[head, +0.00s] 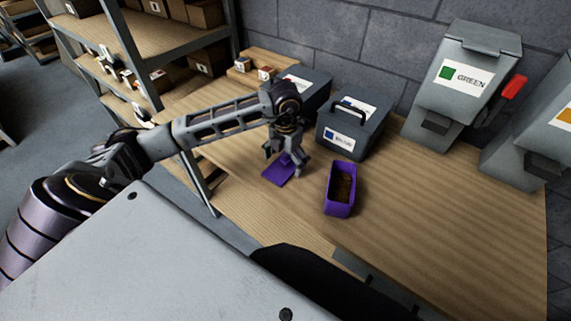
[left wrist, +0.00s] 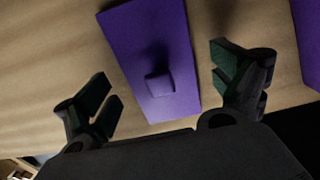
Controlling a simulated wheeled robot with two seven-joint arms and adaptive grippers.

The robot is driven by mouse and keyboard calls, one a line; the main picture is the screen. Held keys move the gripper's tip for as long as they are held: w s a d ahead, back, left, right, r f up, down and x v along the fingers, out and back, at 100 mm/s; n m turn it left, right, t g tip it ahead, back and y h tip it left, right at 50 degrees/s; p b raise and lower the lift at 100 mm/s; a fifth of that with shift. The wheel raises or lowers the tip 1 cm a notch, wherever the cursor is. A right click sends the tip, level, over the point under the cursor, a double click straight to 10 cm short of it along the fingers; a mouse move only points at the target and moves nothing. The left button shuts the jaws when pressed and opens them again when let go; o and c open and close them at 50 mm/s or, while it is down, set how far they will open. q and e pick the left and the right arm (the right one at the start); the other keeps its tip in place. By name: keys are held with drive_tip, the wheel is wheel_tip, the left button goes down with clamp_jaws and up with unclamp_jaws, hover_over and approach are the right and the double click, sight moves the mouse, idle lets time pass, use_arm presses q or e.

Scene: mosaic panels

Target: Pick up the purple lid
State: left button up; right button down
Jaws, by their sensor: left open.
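The purple lid (head: 279,171) lies flat on the wooden table in the head view, just below my left gripper (head: 287,168). In the left wrist view the lid (left wrist: 160,60) is a purple rectangle with a small raised knob (left wrist: 160,84) in its middle. My left gripper (left wrist: 165,95) is open there, one finger on each side of the lid, with nothing between them held. A purple open box (head: 329,203) with brown contents stands to the right of the lid. Its edge also shows at the right of the left wrist view (left wrist: 309,35). My right gripper is not in view.
A grey case with a black handle (head: 352,133) stands behind the purple box. A grey bin labelled GREEN (head: 462,80) stands by the wall at the right. Shelves (head: 150,35) with boxes are at the upper left. The table's right part (head: 450,220) is clear.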

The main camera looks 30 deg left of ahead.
use_arm(q)
drive_tip(key=shift+c, duration=0.2)
drive_tip(key=c, duration=1)
drive_tip(key=shift+s, duration=0.15)
drive_tip(key=c, duration=0.3)
drive_tip(key=shift+f, duration=0.1)
